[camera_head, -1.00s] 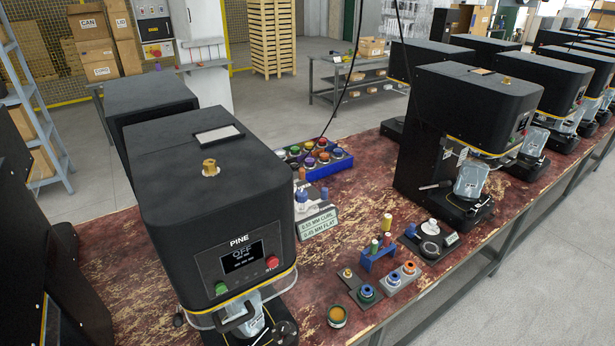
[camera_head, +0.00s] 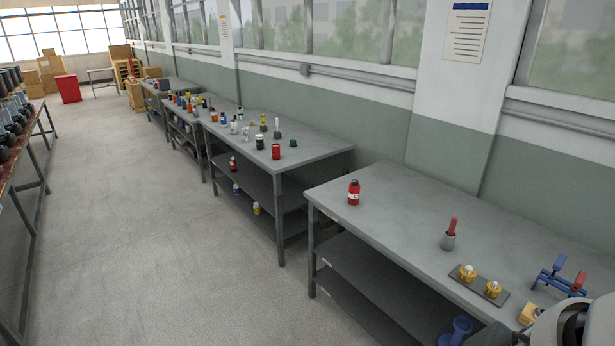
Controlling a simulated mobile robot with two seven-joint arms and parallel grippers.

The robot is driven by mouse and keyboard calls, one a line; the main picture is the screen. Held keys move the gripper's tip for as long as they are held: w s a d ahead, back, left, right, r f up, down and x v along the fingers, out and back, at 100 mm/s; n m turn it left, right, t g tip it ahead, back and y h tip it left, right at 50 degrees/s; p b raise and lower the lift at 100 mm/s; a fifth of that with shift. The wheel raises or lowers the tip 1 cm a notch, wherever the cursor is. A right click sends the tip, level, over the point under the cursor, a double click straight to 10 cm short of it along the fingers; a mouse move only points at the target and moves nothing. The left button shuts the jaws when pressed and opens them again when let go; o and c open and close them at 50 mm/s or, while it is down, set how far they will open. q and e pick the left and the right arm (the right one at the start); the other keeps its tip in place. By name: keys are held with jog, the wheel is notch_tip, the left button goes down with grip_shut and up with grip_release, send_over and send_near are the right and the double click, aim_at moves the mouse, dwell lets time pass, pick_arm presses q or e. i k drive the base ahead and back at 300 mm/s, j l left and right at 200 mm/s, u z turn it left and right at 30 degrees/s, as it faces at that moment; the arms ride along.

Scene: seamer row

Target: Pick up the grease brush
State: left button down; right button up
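A red handle (camera_head: 453,226) stands upright in a small grey cup (camera_head: 448,242) on the near grey bench (camera_head: 395,215). It may be the grease brush, but its lower end is hidden in the cup, so I cannot tell for sure. A blue rack (camera_head: 558,284) at the right of the same bench carries a red-handled and a blue-handled piece, too small to identify. Neither of my grippers is in view. A pale grey rounded part in the lower right corner looks like my own arm and covers that corner of the bench.
A red bottle (camera_head: 354,192) stands near the bench's left end. A dark plate (camera_head: 478,282) holds two brass-coloured pieces. More benches (camera_head: 310,145) with bottles and jars run back along the wall. A red bin (camera_head: 68,89) stands far left. The aisle floor (camera_head: 150,230) is clear.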

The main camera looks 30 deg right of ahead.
aim_at(455, 220)
jog(key=l+z, duration=0.3)
jog(key=z, duration=0.15)
jog(key=i+l+z, duration=0.15)
jog(key=z, duration=0.35)
jog(key=i+l+z, duration=0.15)
jog(key=l+z, duration=0.15)
jog(key=z, duration=0.15)
jog(key=i+l+z, duration=0.15)
jog(key=z, duration=0.35)
jog(key=u, duration=4.3)
jog(key=z, duration=4.3)
jog(key=i+j, duration=0.15)
jog(key=i, duration=0.15)
jog(key=i+j, duration=0.15)
jog(key=i, duration=0.2)
